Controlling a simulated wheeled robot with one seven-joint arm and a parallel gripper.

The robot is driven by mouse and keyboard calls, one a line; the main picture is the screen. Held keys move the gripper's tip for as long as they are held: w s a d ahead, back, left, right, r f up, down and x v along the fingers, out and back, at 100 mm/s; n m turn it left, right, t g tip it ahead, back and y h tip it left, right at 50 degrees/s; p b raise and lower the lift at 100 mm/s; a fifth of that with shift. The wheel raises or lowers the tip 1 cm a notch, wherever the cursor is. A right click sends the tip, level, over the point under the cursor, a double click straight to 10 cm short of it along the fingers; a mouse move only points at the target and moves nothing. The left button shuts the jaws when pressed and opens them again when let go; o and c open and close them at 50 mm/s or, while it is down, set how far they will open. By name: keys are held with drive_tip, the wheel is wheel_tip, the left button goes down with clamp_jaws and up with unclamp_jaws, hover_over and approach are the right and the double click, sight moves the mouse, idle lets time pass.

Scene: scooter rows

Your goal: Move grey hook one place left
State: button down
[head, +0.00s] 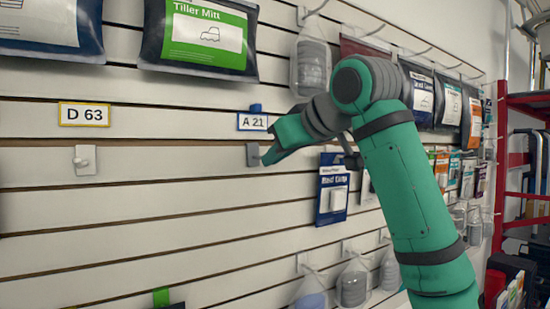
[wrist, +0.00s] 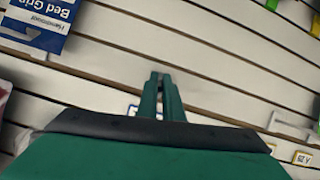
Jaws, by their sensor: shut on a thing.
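The grey hook (head: 252,155) sits at the slatted wall, just under the blue-edged A 21 label (head: 252,122). My gripper (head: 266,159) reaches in from the right and is shut on the hook. In the wrist view my gripper's green fingers (wrist: 160,90) are close together, and what they hold is mostly hidden between them. To the left, a white hook (head: 85,160) hangs under the yellow-edged D 63 label (head: 84,115).
A Tiller Mitt pack (head: 208,37) hangs above. A clear bottle pack (head: 311,65) hangs upper right of the hook. A blue-and-white pack (head: 332,190) hangs lower right. The wall strip between the grey and white hooks is bare. A red rack (head: 525,100) stands far right.

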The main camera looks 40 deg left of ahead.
drive_tip(key=shift+r, duration=0.1)
drive_tip(key=shift+m, duration=0.4)
drive_tip(key=shift+d, duration=0.1)
drive_tip(key=shift+w+r, duration=0.15)
drive_tip(key=shift+r, duration=0.1)
idle(0.3)
drive_tip(key=shift+m, duration=0.3)
drive_tip(key=shift+s+a, duration=0.25)
drive_tip(key=shift+s, duration=0.15)
idle(0.7)
